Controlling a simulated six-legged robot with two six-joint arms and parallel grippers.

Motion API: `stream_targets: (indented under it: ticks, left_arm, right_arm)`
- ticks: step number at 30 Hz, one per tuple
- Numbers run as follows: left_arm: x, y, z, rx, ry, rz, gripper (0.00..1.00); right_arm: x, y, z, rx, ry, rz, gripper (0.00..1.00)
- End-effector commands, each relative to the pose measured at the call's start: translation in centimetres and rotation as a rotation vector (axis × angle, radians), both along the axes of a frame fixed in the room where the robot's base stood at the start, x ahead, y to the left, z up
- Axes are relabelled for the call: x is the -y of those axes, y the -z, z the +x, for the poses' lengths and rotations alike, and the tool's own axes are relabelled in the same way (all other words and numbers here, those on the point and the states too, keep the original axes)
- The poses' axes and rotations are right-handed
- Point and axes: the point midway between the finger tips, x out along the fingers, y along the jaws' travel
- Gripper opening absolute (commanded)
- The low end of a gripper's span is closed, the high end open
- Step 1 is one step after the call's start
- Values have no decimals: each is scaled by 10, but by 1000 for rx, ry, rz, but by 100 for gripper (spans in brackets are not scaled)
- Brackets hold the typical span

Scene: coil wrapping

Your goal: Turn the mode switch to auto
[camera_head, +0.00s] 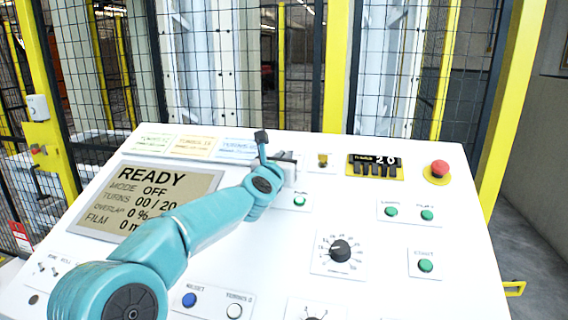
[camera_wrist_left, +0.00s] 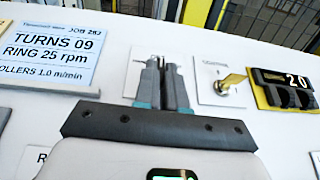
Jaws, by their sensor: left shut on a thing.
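My left gripper (camera_head: 285,163) reaches over the upper middle of the sloped white panel. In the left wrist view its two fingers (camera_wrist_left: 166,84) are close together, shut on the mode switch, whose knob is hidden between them. Which way the knob points cannot be seen. The panel's screen (camera_head: 199,186) reads READY and MODE OFF. My right gripper is not in view.
Just right of the fingers is a yellow key switch (camera_head: 323,160), also in the left wrist view (camera_wrist_left: 232,82). Beyond it are a counter reading 20 (camera_head: 376,166) and a red emergency button (camera_head: 439,168). Green buttons and a black dial (camera_head: 340,251) lie lower. Fencing stands behind.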

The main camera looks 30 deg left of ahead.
Motion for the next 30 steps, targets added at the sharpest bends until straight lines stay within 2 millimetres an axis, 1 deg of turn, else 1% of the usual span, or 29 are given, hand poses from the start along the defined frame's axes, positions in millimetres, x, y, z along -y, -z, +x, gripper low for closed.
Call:
stream_targets:
  ticks: [1,6,9,12,14,17,24,30]
  left_arm:
    - [-1,8,0,-2,19,6,0]
    - [-5,11,0,-13,116,52,0]
    - [-7,10,0,-22,190,83,0]
    - [-9,6,0,-34,268,119,0]
    - [-10,3,0,-42,316,140,0]
    - [-12,-1,1,-54,394,173,0]
    - [-14,-4,2,-75,550,239,0]
    - [-15,-3,2,-85,637,277,0]
  right_arm:
    - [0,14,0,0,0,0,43]
    - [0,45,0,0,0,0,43]
    - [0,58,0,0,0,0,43]
    - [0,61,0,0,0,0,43]
    - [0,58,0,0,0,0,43]
    - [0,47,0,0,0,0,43]
    - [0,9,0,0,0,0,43]
    - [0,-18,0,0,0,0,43]
